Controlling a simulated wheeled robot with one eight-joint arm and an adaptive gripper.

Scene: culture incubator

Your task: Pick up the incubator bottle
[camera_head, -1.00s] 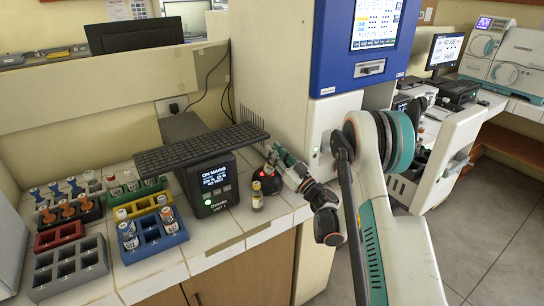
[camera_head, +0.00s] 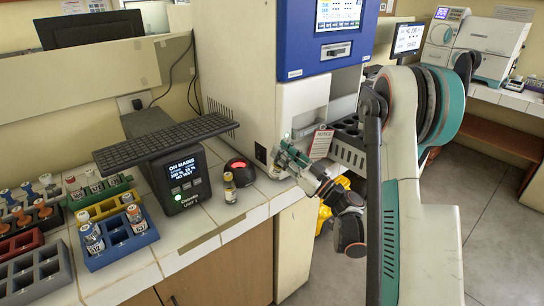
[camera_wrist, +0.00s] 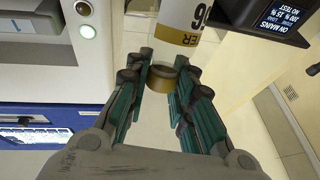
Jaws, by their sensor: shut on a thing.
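My gripper (camera_head: 290,156) is in front of the white lower face of the blue-and-white cabinet, above the bench edge. In the wrist view, the gripper (camera_wrist: 166,82) is shut on a white bottle (camera_wrist: 183,22) with a gold cap and a gold label band. The cap lies between the teal finger pads and the body runs off the top of the picture.
A black UPS box (camera_head: 180,180) with a keyboard (camera_head: 165,140) above it stands left. A red-lit dome (camera_head: 240,170) sits near the cabinet (camera_head: 300,45). Colored racks, including a blue one (camera_head: 118,245), hold bottles at left. Open floor lies right.

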